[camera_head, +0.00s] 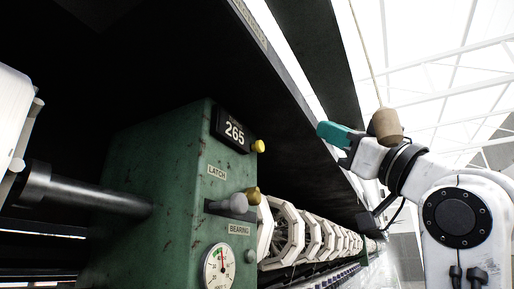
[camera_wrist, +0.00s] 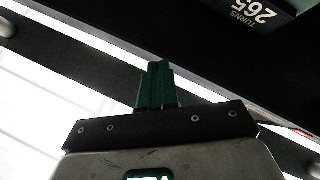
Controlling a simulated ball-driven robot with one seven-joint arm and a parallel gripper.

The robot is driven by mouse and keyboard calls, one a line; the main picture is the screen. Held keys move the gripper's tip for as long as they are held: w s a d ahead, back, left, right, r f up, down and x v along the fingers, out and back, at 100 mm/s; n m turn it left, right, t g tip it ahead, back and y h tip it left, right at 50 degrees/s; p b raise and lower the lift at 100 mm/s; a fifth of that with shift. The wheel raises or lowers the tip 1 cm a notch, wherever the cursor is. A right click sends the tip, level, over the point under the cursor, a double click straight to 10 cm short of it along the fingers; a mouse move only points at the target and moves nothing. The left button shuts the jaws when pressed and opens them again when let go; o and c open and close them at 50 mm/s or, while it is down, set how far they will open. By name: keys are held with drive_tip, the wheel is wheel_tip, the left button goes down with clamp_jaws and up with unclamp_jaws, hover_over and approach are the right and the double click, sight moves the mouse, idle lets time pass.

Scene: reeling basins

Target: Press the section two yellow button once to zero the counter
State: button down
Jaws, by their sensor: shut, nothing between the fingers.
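A yellow button (camera_head: 258,146) sticks out of the right edge of the green housing (camera_head: 150,190), beside a black counter (camera_head: 233,131) that reads 265. The counter also shows upside down in the wrist view (camera_wrist: 255,12), with the word TURNS; the button does not show there. My gripper (camera_head: 322,129) has teal fingers and is shut and empty. It is to the right of the button in the head view and apart from it. The fingers also show in the wrist view (camera_wrist: 157,72), pointing at a dark beam.
Below the counter are a LATCH label (camera_head: 217,172), a grey knob (camera_head: 236,203) with a brass piece behind it, a BEARING label and a dial gauge (camera_head: 219,266). White reels (camera_head: 288,232) run off to the right. A wooden handle (camera_head: 386,124) hangs on a cord by my wrist. A dark beam is overhead.

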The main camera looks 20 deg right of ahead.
sight(258, 147)
drive_tip(key=shift+w, duration=0.1)
drive_tip(key=w+a+p, duration=0.1)
drive_tip(key=w+a, duration=0.5)
drive_tip(key=shift+a, duration=0.15)
idle(0.4)
drive_tip(key=shift+w, duration=0.1)
idle(1.8)
drive_tip(key=shift+w+a, duration=0.25)
drive_tip(key=shift+a, duration=0.05)
drive_tip(key=shift+w+a, duration=0.35)
idle(1.2)
drive_tip(key=shift+s+d, duration=0.65)
drive_tip(key=shift+d, duration=0.1)
